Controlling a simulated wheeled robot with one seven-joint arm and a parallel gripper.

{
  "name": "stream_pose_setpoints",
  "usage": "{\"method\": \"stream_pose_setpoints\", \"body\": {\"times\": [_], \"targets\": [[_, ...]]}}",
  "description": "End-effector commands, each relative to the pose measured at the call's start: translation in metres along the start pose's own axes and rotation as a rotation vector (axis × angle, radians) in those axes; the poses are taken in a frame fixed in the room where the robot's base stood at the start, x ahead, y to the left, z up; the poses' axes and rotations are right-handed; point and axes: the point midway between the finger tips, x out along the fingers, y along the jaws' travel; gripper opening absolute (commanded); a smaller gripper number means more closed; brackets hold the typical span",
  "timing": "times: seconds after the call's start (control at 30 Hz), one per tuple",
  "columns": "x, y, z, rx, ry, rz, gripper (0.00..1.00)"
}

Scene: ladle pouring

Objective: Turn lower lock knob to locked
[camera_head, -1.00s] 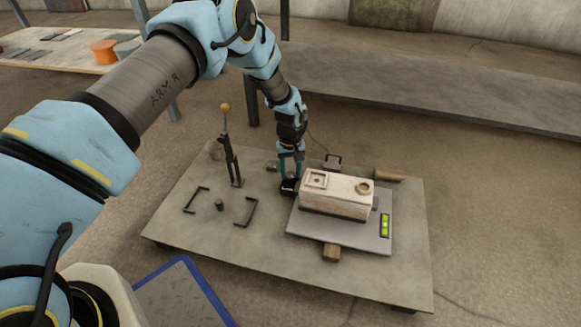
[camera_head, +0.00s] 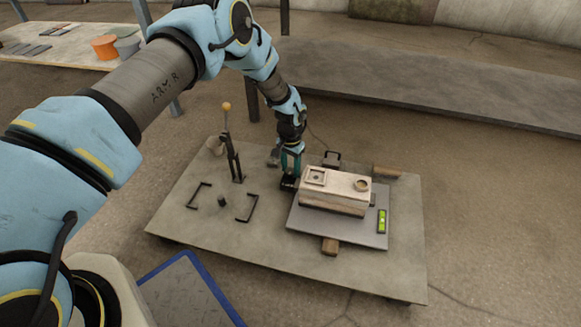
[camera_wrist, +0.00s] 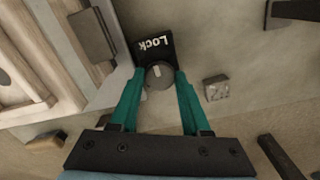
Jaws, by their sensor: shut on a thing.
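A round grey knob (camera_wrist: 158,76) with a pale pointer mark sits at the edge of a black plate (camera_wrist: 151,46) lettered "Lock", upside down in the wrist view. The mark runs roughly up and down the picture, toward the lettering. My gripper (camera_wrist: 158,80) is shut on the knob, with one teal finger on each side. In the head view my gripper (camera_head: 291,174) points down at the black plate (camera_head: 288,184), beside the left end of the pale mould box (camera_head: 335,192). The knob is hidden there.
The mould box stands on a grey plate (camera_head: 310,228) with a green level (camera_head: 382,220). An upright lever (camera_head: 233,158) with an orange ball and two black brackets stand left on the low table (camera_head: 190,232). A small grey block (camera_wrist: 216,88) lies near my right finger.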

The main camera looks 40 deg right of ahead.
Motion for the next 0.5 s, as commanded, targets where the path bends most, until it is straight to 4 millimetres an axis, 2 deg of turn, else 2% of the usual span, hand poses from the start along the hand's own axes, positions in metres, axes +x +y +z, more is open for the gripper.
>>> {"method": "stream_pose_setpoints", "body": {"times": [0.5], "targets": [[-0.0004, -0.0004, -0.0004, 0.063, 0.001, -0.001, 0.00]]}}
